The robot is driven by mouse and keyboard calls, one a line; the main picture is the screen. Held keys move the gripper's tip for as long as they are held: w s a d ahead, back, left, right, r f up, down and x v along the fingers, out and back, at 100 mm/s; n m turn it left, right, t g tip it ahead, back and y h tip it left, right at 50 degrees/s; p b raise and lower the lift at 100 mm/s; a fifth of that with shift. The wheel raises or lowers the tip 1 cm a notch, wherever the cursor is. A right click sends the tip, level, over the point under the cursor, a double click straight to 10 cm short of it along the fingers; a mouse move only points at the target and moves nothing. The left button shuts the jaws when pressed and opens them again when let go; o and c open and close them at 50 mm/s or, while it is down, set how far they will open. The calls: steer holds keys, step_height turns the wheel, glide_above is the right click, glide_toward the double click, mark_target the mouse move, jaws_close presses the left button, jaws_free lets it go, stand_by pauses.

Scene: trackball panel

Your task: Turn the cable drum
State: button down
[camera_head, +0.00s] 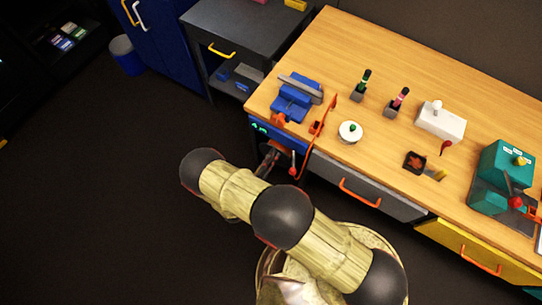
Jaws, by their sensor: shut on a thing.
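My gripper (270,158) is at the front edge of the wooden bench, beside the blue front panel (262,128). It is shut on a part there, but my arm and the small size of the view hide what its fingers hold. A thin orange-red bar (325,115) runs down over the bench edge just right of the gripper. A small red knob (293,171) hangs close to the gripper's right side. I cannot clearly make out a cable drum at the gripper.
On the bench (400,50) stand a blue vise (292,98), a white disc with a green knob (350,132), two upright handled tools, a white box (441,121) and a teal machine (500,165). Drawers with orange handles line the front. The dark floor at left is clear.

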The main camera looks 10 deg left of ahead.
stand_by(0.5)
steer(key=shift+w+a+f+n+b, duration=0.15)
steer(key=shift+a+n+b, duration=0.35)
steer(key=shift+n, duration=0.5)
steer(key=shift+w+a+f+n+b, duration=0.1)
steer(key=shift+w+a+n+b, duration=0.25)
steer(key=shift+n, duration=0.65)
steer(key=shift+s+a+r, duration=0.1)
steer(key=shift+a, duration=0.05)
steer(key=c, duration=1.7)
jaws_free()
steer(key=shift+c, duration=0.2)
steer(key=v, duration=1.2)
